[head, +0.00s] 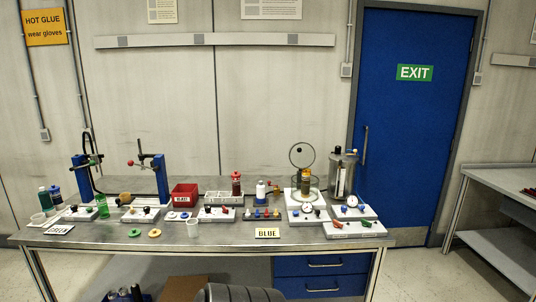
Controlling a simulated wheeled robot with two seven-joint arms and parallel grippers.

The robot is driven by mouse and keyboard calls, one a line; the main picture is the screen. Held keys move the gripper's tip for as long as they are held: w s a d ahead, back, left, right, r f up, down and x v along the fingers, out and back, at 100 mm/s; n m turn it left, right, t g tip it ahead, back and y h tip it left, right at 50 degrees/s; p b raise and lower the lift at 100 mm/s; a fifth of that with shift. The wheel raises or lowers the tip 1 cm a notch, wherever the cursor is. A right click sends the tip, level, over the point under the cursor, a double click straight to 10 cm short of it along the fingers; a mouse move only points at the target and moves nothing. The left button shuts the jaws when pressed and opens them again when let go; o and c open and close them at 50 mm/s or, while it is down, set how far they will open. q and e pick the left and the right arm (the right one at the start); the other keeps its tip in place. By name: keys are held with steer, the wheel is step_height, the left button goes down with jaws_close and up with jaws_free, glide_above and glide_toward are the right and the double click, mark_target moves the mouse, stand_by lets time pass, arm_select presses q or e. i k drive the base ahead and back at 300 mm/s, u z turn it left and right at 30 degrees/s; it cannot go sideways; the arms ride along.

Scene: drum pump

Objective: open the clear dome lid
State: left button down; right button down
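The clear dome lid (302,155) is on the right half of the bench. It shows as a round see-through disc with a dark rim and a dark knob, raised and upright above a clear round chamber (307,190). It looks tilted open, though its hinge is too small to make out. An amber container with an orange top (307,172) shows in front of the lid's lower part, apparently inside the chamber. A white base (307,216) with a dial is below the chamber. Neither of my grippers is in view.
A metal tank (343,175) stands close right of the chamber. A white block with red and green levers (345,229) is in front. A red bin (184,195) and blue clamp stands (160,178) are further left.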

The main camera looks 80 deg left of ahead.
mark_target(299, 149)
steer(key=u, duration=2.2)
steer(key=i, duration=0.15)
steer(key=z, duration=0.4)
